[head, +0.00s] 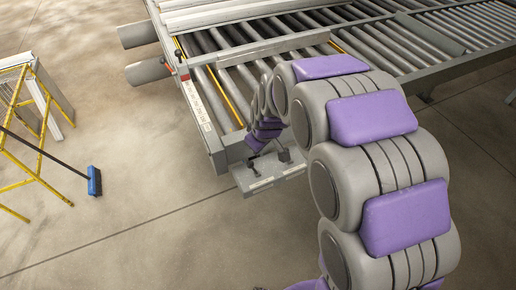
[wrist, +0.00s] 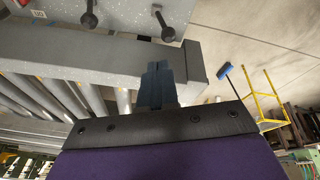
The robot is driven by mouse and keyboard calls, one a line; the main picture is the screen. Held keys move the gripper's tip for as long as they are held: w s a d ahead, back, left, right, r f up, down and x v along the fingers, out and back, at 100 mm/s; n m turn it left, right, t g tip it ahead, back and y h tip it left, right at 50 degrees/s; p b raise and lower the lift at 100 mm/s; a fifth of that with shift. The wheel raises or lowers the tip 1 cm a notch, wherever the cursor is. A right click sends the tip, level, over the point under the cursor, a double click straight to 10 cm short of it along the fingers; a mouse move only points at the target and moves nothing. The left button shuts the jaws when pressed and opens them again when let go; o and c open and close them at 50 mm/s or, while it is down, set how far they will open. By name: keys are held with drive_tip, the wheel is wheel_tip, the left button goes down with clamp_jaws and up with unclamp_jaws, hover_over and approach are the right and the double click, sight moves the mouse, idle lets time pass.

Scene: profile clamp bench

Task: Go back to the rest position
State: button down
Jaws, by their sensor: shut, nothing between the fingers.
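My gripper (wrist: 157,68) shows in the wrist view as two dark fingers held together, with nothing between them. In the head view my arm curls down to the near end of the roller bench, and the gripper end (head: 256,144) is small and partly hidden there. A grey plate (head: 262,183) juts out from the bench end. It carries dark levers, one at the left (head: 252,162) and one at the right (head: 283,153). In the wrist view two dark round-ended levers (wrist: 88,19) (wrist: 166,32) stand beyond the fingertips, apart from them.
The roller bench (head: 208,128) fills the upper middle and right, with a grey end beam (wrist: 110,62) close to my fingers. A yellow frame (head: 40,150) and a blue broom (head: 94,181) stand at the left. The floor between is clear.

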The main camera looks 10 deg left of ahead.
drive_tip(key=s+d+r+m+g+h+b, duration=0.1)
drive_tip(key=s+d+r+m, duration=0.2)
drive_tip(key=s+d, duration=0.4)
drive_tip(key=s+d+r+m+g+b, duration=0.1)
drive_tip(key=s+d+r+m, duration=0.15)
drive_tip(key=s+d, duration=0.4)
drive_tip(key=s+d+r+m+g, duration=0.1)
drive_tip(key=s+d, duration=0.3)
drive_tip(key=s, duration=0.6)
drive_tip(key=s+d+m+g+h+b, duration=0.1)
drive_tip(key=s+d+m, duration=0.2)
drive_tip(key=s, duration=0.6)
drive_tip(key=shift+s+d+r+m+g, duration=0.35)
drive_tip(key=shift+d+m+g, duration=0.05)
drive_tip(key=shift+m, duration=0.35)
drive_tip(key=c, duration=1.8)
unclamp_jaws()
